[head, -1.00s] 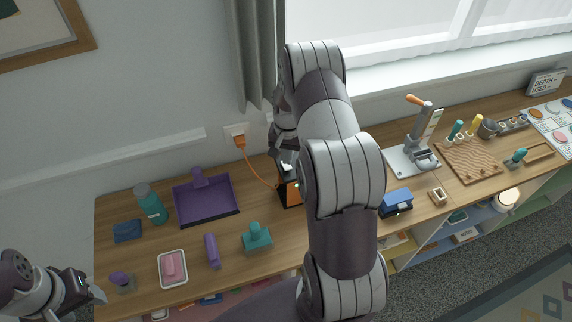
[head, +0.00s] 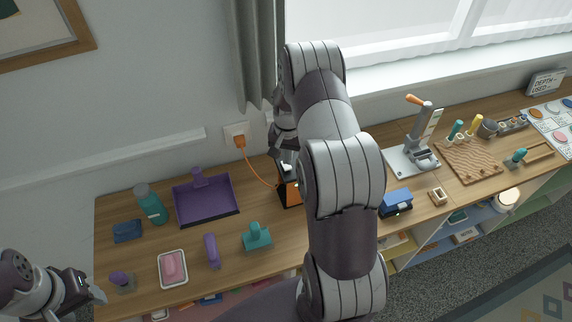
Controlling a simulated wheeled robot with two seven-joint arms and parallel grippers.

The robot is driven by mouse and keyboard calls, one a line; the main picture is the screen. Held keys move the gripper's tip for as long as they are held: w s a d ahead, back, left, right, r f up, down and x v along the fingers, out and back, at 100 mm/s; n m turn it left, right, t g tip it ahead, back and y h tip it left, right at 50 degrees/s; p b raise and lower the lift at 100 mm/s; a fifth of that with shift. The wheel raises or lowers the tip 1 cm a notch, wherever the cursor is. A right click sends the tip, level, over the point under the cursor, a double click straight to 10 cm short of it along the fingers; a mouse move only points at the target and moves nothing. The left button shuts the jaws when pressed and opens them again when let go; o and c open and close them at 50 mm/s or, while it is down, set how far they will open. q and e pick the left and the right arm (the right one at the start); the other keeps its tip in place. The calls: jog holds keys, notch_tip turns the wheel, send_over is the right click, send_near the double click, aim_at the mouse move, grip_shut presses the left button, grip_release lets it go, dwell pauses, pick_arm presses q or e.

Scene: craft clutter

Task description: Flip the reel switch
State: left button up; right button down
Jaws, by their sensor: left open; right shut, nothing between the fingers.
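An orange and black box (head: 290,193), which looks like the reel, stands near the back of the wooden counter. An orange cord (head: 256,176) runs from it to a wall socket (head: 236,134). My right arm covers its right side, and I cannot make out the switch. My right gripper (head: 285,163) is shut and empty, pointing down at the top of the box. I cannot tell whether it touches. My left gripper (head: 98,294) is open and empty at the lower left, beside the counter's front left corner.
A purple dustpan (head: 206,203), a teal bottle (head: 150,205), a teal-handled block (head: 257,237) and a pink soap dish (head: 172,268) stand left of the box. A blue device (head: 396,203) and a lever press (head: 413,158) stand right of my arm.

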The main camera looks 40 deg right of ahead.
jog(key=shift+f+b, duration=0.9)
jog(key=shift+f, duration=0.35)
dwell(0.8)
jog(key=shift+s, duration=0.1)
jog(key=shift+r+p, duration=0.45)
notch_tip(320, 180, up, 6)
jog(key=p, duration=0.4)
jog(key=shift+r, duration=0.1)
